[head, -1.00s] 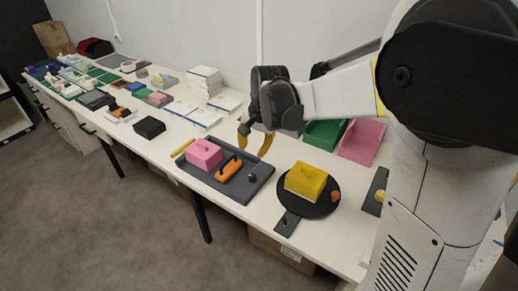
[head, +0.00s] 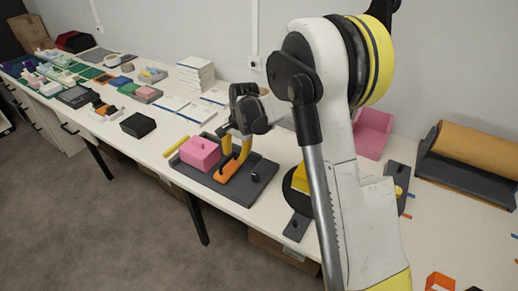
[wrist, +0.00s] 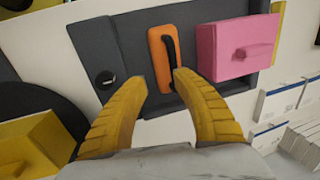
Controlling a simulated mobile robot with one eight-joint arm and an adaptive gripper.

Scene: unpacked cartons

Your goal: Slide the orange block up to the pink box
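The orange block (head: 228,171), with a dark handle, lies on the dark grey tray (head: 262,184), just right of the pink box (head: 197,152). A narrow gap separates the two. In the wrist view the orange block (wrist: 156,42) is upright in the picture, with the pink box (wrist: 233,47) to its right. My gripper (head: 236,150) is over the tray at the far end of the orange block. In the wrist view its yellow fingers (wrist: 160,80) are apart, with the tips near the block's lower end and nothing held. Whether they touch the block is unclear.
A dark knob (head: 255,177) stands on the tray's right part. A yellow stick (head: 176,146) lies left of the tray. A yellow box (head: 299,178) on a black disc is partly behind my arm. A black box (head: 138,125) and white stacks stand further left.

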